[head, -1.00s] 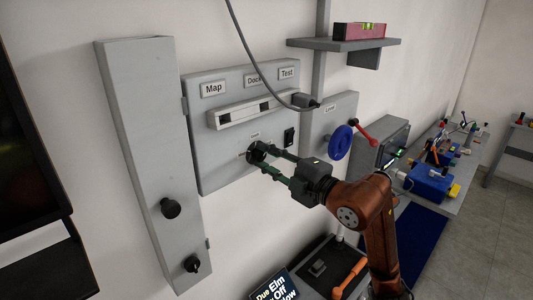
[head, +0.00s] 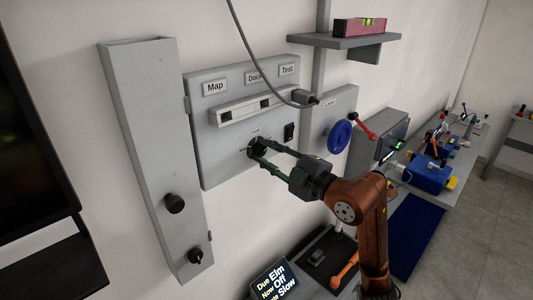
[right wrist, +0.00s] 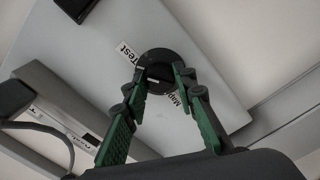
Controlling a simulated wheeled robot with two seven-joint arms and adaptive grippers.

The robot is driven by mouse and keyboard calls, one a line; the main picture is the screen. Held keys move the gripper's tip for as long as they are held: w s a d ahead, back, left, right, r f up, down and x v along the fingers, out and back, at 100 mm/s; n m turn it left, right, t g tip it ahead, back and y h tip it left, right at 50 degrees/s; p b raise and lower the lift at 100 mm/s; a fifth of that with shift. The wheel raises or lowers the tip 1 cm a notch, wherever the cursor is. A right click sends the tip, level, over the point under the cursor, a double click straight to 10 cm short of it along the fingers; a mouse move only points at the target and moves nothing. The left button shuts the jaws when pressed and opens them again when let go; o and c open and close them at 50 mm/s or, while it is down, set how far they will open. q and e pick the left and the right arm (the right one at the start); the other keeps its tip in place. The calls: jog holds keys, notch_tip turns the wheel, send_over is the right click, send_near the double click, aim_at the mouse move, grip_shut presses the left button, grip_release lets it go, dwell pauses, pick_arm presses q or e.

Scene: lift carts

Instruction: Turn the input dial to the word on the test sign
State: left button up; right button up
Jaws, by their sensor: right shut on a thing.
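The input dial (head: 256,149) is a black round knob on a grey wall panel (head: 203,142). My right gripper (head: 264,150) has its green fingers on either side of the dial and is shut on it. In the right wrist view the dial (right wrist: 163,62) sits between the fingertips (right wrist: 160,76), with a label reading Test (right wrist: 127,52) and one reading Map (right wrist: 175,99) beside it. A sign plate reading Test (head: 288,70) is at the panel's top right, in a row with Map (head: 215,87) and a partly covered plate (head: 254,77). The dial's pointer direction is unclear. My left gripper is not in view.
A grey cable (head: 244,41) hangs in front of the panel. A blue wheel (head: 340,136) and red lever (head: 362,126) are further right. A dark word screen (head: 273,285) stands below.

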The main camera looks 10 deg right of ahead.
jog(key=o, duration=1.2)
jog(key=shift+c, duration=0.2)
jog(key=v, duration=1.2)
jog(key=shift+a, duration=0.1)
